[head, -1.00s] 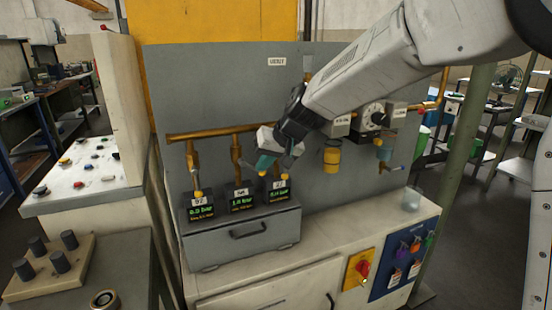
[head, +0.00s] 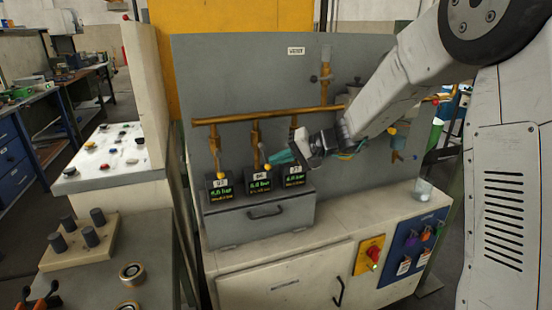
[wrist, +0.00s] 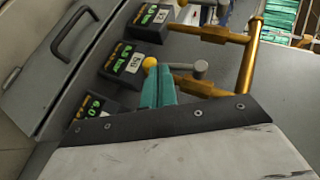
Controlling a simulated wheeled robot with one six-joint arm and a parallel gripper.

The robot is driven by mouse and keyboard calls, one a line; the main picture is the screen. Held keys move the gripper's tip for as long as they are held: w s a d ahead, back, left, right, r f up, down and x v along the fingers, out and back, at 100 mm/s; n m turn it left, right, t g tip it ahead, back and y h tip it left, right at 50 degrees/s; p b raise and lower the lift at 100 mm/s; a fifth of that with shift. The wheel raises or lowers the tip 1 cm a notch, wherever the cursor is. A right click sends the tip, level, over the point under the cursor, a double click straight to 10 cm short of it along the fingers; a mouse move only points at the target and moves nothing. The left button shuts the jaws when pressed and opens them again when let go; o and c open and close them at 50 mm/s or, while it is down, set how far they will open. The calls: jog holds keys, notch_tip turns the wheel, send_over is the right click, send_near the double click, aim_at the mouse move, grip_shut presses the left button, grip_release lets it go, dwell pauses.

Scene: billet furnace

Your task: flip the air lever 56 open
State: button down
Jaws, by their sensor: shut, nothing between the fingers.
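The air lever on the middle drop pipe, a grey handle with a yellow ball (head: 267,167), is above the middle black display (head: 259,183). My gripper hides much of the right-hand lever.
The left lever's yellow ball (head: 220,176) is above the left display (head: 220,190). A copper pipe (head: 265,115) crosses the grey back panel (head: 240,80). The displays stand on a grey drawer box (head: 255,225). A clear cup (head: 423,190) stands on the bench at right.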

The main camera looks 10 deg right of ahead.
jog(key=shift+r, duration=0.15)
jog(key=shift+r, duration=0.7)
jog(key=s+d+r, duration=0.1)
jog(key=s+d, duration=0.1)
jog(key=d, duration=0.4)
jog(key=s+d+r, duration=0.1)
jog(key=s+d, duration=0.2)
jog(key=d, duration=0.3)
jog(key=shift+s+d+r, duration=0.25)
jog(key=shift+d+r, duration=0.05)
jog(key=shift+r, duration=0.1)
